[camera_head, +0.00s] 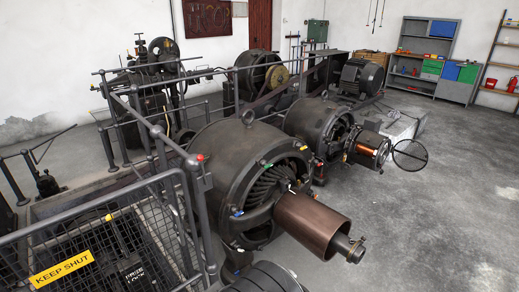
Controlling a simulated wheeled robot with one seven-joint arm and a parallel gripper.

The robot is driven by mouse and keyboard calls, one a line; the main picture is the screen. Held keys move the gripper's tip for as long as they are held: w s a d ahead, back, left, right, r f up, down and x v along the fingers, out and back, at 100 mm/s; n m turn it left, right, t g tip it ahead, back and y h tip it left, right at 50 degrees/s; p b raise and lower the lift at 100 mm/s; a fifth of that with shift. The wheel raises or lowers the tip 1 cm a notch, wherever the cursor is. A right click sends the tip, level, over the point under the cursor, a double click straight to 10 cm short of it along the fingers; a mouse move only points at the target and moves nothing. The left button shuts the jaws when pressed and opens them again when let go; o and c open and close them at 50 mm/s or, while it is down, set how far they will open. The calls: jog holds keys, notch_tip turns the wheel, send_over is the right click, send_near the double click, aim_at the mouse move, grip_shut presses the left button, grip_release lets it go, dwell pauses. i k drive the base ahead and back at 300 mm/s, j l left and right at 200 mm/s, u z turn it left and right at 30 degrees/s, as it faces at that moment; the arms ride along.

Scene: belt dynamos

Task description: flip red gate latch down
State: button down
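A small red knob or handle end, which looks like the red gate latch (200,157), shows at the top of a dark fitting beside a railing post, left of the large nearer dynamo. It appears raised at the top of the fitting, but it is too small to tell its exact angle. The mesh gate (190,215) with dark tube framing stands at the lower left. A yellow sign reading "KEEP SHUT" (62,269) hangs on the mesh.
The nearer dynamo (225,150) has a copper-brown drum (311,225) sticking out to the lower right. A second dynamo (315,122) stands behind it. Railings (210,70) run round the machines. Open grey floor (440,220) lies to the right; shelves (425,50) stand at the back.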

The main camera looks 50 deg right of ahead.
aim_at(200, 157)
jog(key=z, duration=0.8)
